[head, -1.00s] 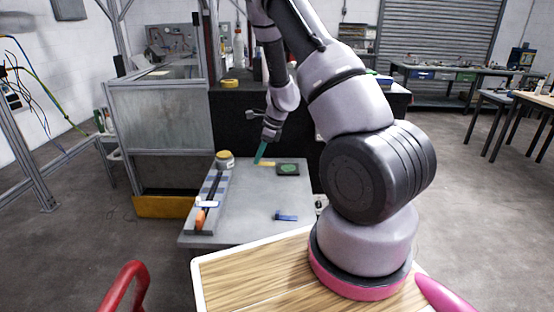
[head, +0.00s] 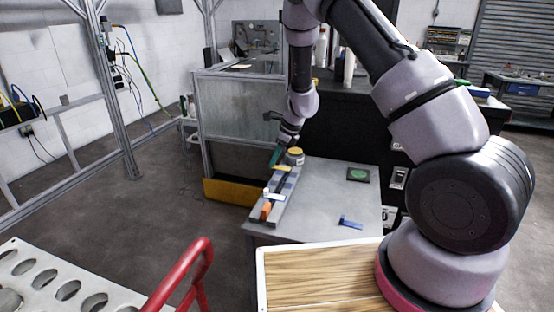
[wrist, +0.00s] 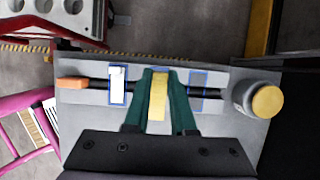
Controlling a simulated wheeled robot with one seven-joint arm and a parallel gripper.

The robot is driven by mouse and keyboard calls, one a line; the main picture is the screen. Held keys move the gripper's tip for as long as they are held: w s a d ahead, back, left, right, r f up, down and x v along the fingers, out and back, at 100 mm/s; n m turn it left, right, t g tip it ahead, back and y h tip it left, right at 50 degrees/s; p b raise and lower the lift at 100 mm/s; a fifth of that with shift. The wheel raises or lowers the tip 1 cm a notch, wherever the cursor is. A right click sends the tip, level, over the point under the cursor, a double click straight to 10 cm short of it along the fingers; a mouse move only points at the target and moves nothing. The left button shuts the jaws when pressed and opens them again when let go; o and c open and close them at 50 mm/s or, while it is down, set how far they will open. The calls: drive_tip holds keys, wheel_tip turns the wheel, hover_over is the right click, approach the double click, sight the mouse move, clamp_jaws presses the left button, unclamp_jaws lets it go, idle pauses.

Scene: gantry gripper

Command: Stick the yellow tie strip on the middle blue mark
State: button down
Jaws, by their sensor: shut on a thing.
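My gripper (wrist: 165,100), with green fingers, is shut on the yellow tie strip (wrist: 158,95) and holds it over the grey board (head: 287,196). The strip also shows in the head view (head: 282,168). A dark cable (wrist: 97,83) with an orange end (wrist: 72,82) runs along the board beneath. A blue mark (wrist: 118,101) at the left carries a white strip (wrist: 116,76) across the cable. Another blue mark (wrist: 198,78) at the right has no strip visible on it. I cannot tell whether the strip touches the cable.
A grey jar with a yellow lid (wrist: 267,101) stands at the cable's right end, close to the right mark.

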drive_tip(key=shift+f, duration=0.1)
drive_tip(key=shift+f, duration=3.15)
drive_tip(key=shift+f, duration=0.2)
drive_tip(key=c, duration=0.7)
unclamp_jaws()
drive_tip(key=o, duration=0.5)
